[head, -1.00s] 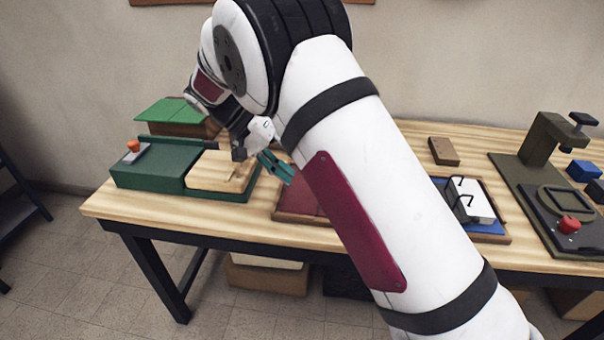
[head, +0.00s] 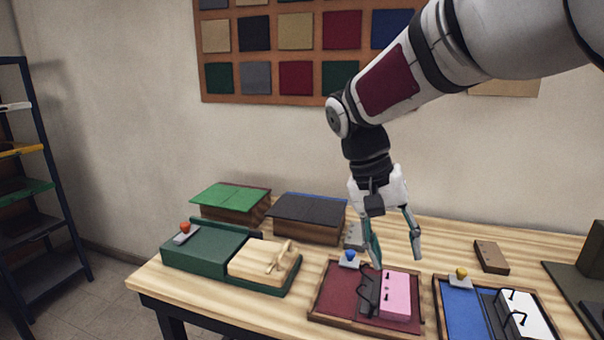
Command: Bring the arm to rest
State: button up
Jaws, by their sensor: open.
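My gripper (head: 396,257) hangs from my arm above the middle of the wooden table (head: 225,290), fingers pointing down. Its two teal-tipped fingers are spread apart with nothing between them. It appears over or just behind a dark red tray (head: 337,284) that holds a pink block (head: 396,294) and a dark clip-like part. My arm reaches in from the upper right of the head view.
A green board with a wooden block (head: 263,262) is at left. Green-topped (head: 232,198) and dark-topped (head: 307,212) boxes stand behind. A blue tray (head: 463,309) and a small wood block (head: 491,256) are at right. A shelf rack (head: 40,170) stands far left.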

jog(key=s+d+r+n+t+y+p, duration=0.1)
jog(key=s+d+r+t+y+p, duration=0.1)
jog(key=s, duration=1)
jog(key=s+d+r+n+t+y+p, duration=0.1)
jog(key=s+r+n+t+p, duration=0.1)
jog(key=s, duration=1)
jog(key=shift+d+r+t+y, duration=0.25)
jog(key=shift+d+t+y, duration=0.15)
jog(key=shift+t, duration=0.3)
